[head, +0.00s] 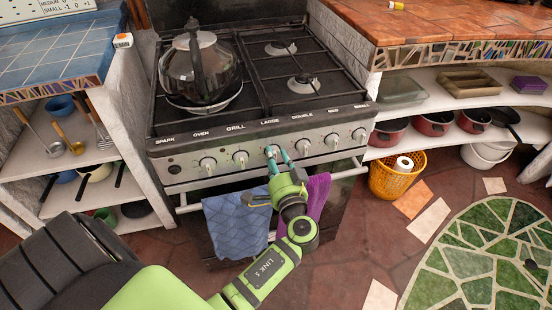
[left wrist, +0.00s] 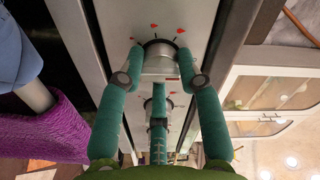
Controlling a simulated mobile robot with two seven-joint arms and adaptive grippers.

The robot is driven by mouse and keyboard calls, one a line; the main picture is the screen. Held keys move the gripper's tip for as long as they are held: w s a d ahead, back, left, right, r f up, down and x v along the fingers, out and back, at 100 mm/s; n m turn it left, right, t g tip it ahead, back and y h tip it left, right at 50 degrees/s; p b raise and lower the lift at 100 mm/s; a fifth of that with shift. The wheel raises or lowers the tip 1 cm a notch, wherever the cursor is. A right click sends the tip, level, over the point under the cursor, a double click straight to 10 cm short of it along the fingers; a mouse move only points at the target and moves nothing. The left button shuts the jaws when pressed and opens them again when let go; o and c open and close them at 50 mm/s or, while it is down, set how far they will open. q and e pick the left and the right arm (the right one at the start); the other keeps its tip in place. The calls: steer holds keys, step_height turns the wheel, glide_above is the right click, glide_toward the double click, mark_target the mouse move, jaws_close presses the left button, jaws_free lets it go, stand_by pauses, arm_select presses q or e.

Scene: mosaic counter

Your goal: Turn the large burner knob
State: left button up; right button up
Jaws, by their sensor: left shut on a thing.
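The stove's front panel (head: 225,165) carries a row of round silver knobs with labels above them. The large burner knob (head: 271,150) sits under the LARGE label, between the GRILL and DOUBLE knobs. My left gripper (head: 278,156) reaches up to it from below, with its teal fingers around it. In the left wrist view the silver knob (left wrist: 160,58) is between the two fingertips, which touch its sides. Red marks show on the panel around it. Its far side is hidden. My right gripper is not in view.
A blue towel (head: 236,222) and a purple towel (head: 317,195) hang from the oven handle (head: 346,172), close to my left arm. Shelves with pots flank the stove. A yellow basket (head: 395,180) stands at right.

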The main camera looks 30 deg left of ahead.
arm_select(q)
steer(key=shift+s+a+f, duration=0.1)
steer(key=shift+s+f, duration=0.1)
steer(key=shift+f, duration=0.05)
steer(key=o, duration=1.2)
steer(key=shift+c, duration=0.2)
steer(key=shift+r, duration=0.1)
steer(key=v, duration=1.2)
steer(key=shift+w, duration=0.15)
